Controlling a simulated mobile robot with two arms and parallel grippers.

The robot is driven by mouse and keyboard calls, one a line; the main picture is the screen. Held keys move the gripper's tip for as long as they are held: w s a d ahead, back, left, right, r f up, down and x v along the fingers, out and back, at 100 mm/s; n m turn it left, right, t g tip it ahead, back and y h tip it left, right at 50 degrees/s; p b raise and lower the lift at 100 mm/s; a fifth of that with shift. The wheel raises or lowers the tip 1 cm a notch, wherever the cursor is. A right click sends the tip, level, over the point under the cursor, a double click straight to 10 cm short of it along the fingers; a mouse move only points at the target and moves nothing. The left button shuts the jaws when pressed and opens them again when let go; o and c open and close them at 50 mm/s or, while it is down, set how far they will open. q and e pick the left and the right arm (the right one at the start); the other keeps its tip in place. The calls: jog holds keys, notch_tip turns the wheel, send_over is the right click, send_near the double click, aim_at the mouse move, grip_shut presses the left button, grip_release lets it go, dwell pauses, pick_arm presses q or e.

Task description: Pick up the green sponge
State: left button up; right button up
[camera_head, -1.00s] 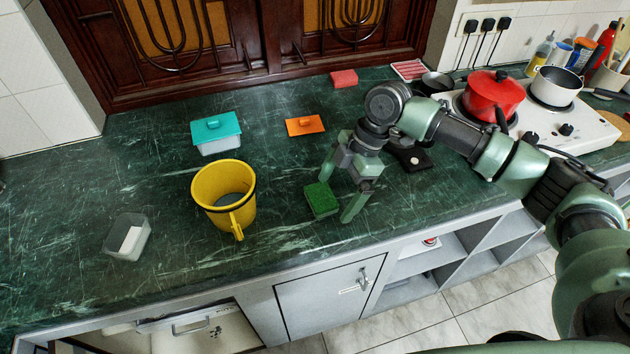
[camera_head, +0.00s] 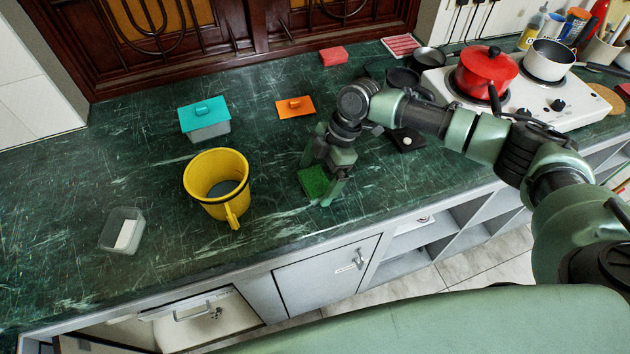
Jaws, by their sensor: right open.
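The green sponge (camera_head: 313,182) stands on the dark green marble counter (camera_head: 270,240), near its front edge and to the right of the yellow mug. My right gripper (camera_head: 318,177) comes down over it from the right. Its jaws are open, with one finger at the far left side of the sponge and the other at its near right side. The fingers hide part of the sponge, and I cannot tell whether they touch it. My left gripper is not in view.
A yellow mug (camera_head: 215,183) stands left of the sponge. Behind are a teal-lidded box (camera_head: 205,118), an orange lid (camera_head: 295,107) and a pink block (camera_head: 333,56). A clear grey container (camera_head: 122,231) stands far left. A stove with a red pot (camera_head: 484,72) is at right.

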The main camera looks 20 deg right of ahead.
aim_at(317, 180)
jog(key=c, duration=1.3)
jog(key=shift+c, duration=0.2)
jog(key=shift+r, duration=0.1)
notch_tip(317, 180, up, 20)
jog(key=b, duration=0.2)
